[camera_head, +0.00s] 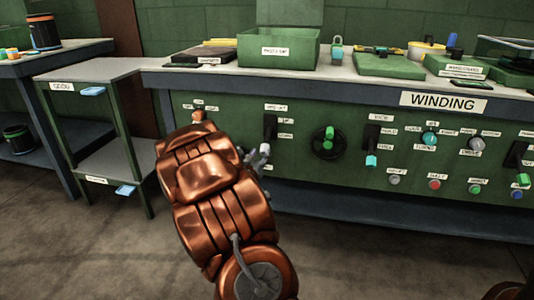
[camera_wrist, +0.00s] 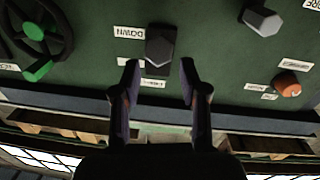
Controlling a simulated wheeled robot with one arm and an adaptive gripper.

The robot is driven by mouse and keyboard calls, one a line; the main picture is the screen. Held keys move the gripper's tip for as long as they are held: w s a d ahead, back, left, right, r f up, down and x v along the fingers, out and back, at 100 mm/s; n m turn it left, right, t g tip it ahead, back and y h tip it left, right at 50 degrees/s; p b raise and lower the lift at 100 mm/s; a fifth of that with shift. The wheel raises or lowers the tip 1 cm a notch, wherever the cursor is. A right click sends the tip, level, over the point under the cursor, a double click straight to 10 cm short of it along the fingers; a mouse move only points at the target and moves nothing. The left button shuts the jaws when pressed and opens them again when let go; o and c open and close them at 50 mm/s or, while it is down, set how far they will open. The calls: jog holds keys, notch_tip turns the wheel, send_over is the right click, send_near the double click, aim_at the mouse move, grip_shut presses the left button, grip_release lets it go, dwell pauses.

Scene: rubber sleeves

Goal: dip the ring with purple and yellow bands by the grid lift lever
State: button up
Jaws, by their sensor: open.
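The lever (camera_head: 270,126) is a dark upright slot plate on the green panel, under a small label that looks like "GRID LIFT". In the upside-down wrist view its grey hexagonal knob (camera_wrist: 160,46) sits beside a "DOWN" label. My gripper (camera_wrist: 160,68) is open and empty, its two fingertips just short of the knob, one to each side. In the head view my gripper (camera_head: 256,157) is small and partly hidden by my copper arm. No ring with purple and yellow bands can be made out; small coloured pieces (camera_head: 11,53) lie on the far-left table.
A black handwheel (camera_head: 327,143) with a green handle is right of the lever. An orange knob (camera_wrist: 287,84) and another grey knob (camera_wrist: 262,20) flank it on the other side. Green bin (camera_head: 278,50) and trays stand on the bench above. A grey shelf cart (camera_head: 95,70) stands left.

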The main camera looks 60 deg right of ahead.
aim_at(267, 145)
jog(key=shift+d, duration=0.6)
jog(key=shift+b+x, duration=1.25)
jog(key=shift+x, duration=2.1)
jog(key=shift+w, duration=0.1)
grip_shut()
jog(key=shift+f, duration=0.1)
